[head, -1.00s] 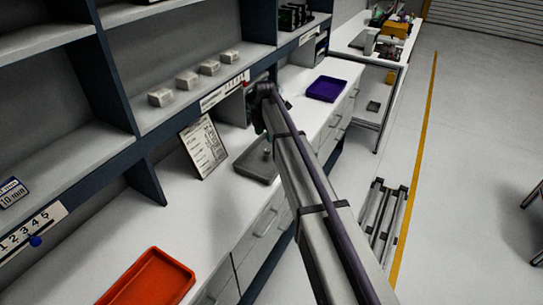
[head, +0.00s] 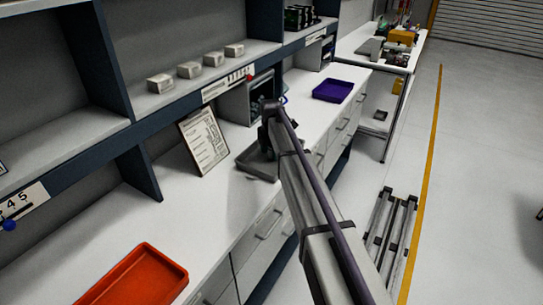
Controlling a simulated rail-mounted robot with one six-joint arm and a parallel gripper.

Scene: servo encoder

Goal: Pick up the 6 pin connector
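I cannot make out a 6 pin connector in the head view. My arm reaches away over the white workbench (head: 215,215), and its wrist end hangs in front of an open grey cubby and over a grey tray (head: 243,160). My gripper is hidden or too small and dark to tell apart from the wrist. The tray is partly covered by my arm, so its contents are mostly hidden.
A red tray (head: 150,262) lies at the front left and a purple tray (head: 332,90) beyond my arm. A framed sheet (head: 205,142) leans at the back of the bench. Several small boxes (head: 188,70) stand on the shelf. The bench between the red and grey trays is clear.

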